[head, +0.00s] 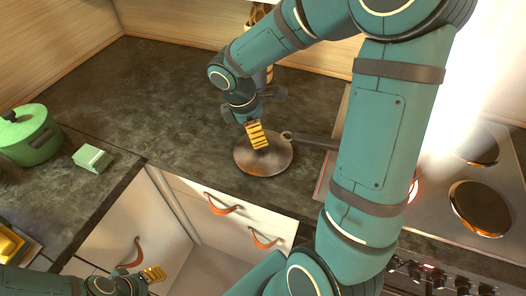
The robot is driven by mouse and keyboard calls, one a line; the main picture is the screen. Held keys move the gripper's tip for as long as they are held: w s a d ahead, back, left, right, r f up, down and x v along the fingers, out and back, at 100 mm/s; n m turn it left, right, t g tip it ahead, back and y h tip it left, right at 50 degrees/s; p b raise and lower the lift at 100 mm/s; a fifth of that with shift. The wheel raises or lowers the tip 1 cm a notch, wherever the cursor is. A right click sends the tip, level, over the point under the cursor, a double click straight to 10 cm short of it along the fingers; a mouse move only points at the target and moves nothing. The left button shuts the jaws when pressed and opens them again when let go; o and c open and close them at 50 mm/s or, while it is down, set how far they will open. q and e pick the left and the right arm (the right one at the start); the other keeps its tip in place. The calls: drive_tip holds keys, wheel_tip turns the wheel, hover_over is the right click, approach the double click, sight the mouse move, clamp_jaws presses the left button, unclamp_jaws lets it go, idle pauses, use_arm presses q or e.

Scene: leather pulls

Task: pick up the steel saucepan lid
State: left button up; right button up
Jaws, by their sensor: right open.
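The steel saucepan lid (265,163) looks like a round, shiny grey-brown disc near the front edge of the dark counter, in the middle of the head view. My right gripper (257,137) is open, its yellow-ribbed fingers pointing down over the upper middle of the lid. The fingers hide that part, and I cannot tell whether they touch it. A dark long handle (315,141) runs right from the disc's edge, partly behind my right arm; I cannot tell what it belongs to. My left gripper (153,274) is low at the left, by the cabinet fronts, away from the lid.
A green lidded pot (28,136) and a small pale green box (93,158) stand on the left counter. A stove with round hotplates (481,208) is at the right. Drawers with leather pulls (223,204) are below the counter. The counter left of the lid is clear.

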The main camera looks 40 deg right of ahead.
sight(272, 160)
drive_tip(key=x, duration=0.2)
drive_tip(key=b+x, duration=0.1)
drive_tip(key=x, duration=0.2)
drive_tip(key=shift+s, duration=0.25)
clamp_jaws()
